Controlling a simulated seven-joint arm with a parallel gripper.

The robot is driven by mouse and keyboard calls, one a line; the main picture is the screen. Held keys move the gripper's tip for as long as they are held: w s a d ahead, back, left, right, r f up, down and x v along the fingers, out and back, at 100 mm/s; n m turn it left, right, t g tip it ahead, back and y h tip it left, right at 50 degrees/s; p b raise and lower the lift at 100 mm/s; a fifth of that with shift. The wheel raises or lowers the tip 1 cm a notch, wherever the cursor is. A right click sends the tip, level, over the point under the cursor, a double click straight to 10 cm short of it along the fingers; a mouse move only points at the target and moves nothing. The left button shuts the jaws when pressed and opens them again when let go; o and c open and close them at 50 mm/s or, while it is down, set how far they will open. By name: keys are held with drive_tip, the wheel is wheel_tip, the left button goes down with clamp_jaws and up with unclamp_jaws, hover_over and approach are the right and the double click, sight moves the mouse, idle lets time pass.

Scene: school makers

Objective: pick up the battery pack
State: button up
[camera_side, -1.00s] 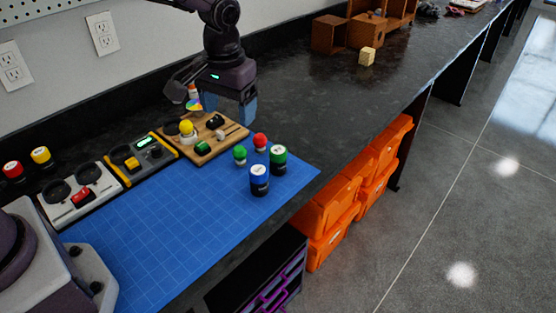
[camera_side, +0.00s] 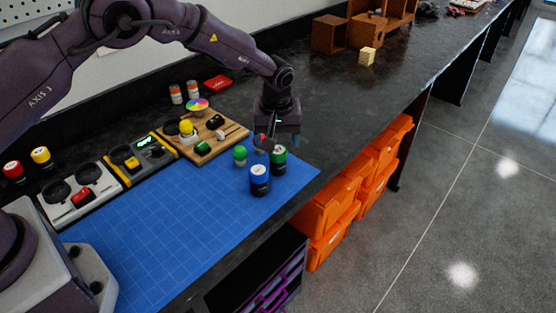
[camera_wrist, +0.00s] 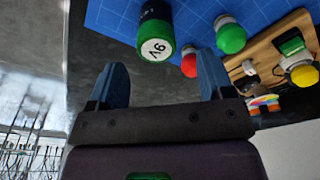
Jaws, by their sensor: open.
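A green-and-black cylinder (camera_side: 279,159) with a white top stands upright near the right corner of the blue mat, and looks like a battery pack. In the wrist view the green cylinder (camera_wrist: 156,38) shows a mark on its top that reads like an upside-down 9V. A similar blue cylinder (camera_side: 259,180) stands just in front of it. My gripper (camera_side: 281,141) is just behind and above the green cylinder. In the wrist view my gripper (camera_wrist: 161,72) has its blue fingers apart and nothing between them; the green cylinder lies beyond the tips.
A green knob (camera_side: 240,155) and a partly hidden red one (camera_wrist: 190,63) stand close by. A wooden board (camera_side: 213,149) with parts lies behind left. Similar red (camera_side: 13,170) and yellow (camera_side: 41,156) cylinders stand far left. The blue mat's (camera_side: 165,230) front is clear.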

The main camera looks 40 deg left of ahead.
sight(278, 150)
drive_tip(key=shift+w+f, duration=0.15)
drive_tip(key=shift+f, duration=1.35)
drive_tip(key=shift+w+f, duration=0.1)
drive_tip(key=shift+f, duration=1.4)
drive_tip(key=c, duration=1.1)
drive_tip(key=shift+r, duration=0.1)
